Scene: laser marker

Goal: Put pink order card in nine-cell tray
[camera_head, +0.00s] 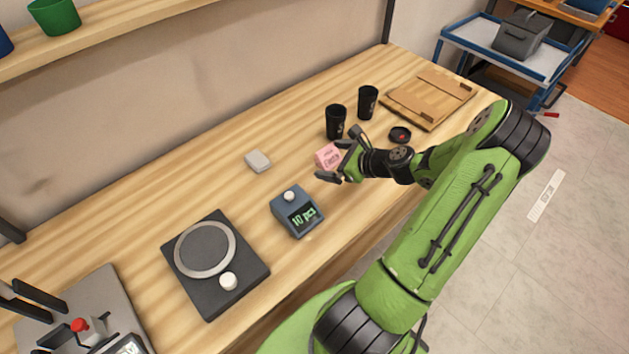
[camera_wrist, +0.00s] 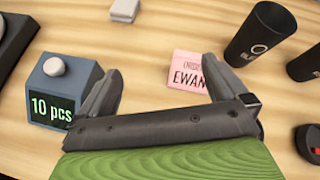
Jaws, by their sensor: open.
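The pink order card (camera_head: 328,156) lies on the wooden workbench, printed with dark text that reads "EWAN" in the wrist view (camera_wrist: 183,66). My gripper (camera_head: 336,158) is open and empty, just above the bench beside the card. In the wrist view my gripper (camera_wrist: 160,70) has its right finger in front of part of the card, and the card lies toward that finger, not centred. A shallow wooden tray (camera_head: 387,95) with brown pieces in it sits at the bench's far right end; I cannot make out nine cells.
A blue counter reading "10 pcs" (camera_head: 297,211), a small pale block (camera_head: 258,161) and a dark turntable device (camera_head: 215,262) are to the left.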

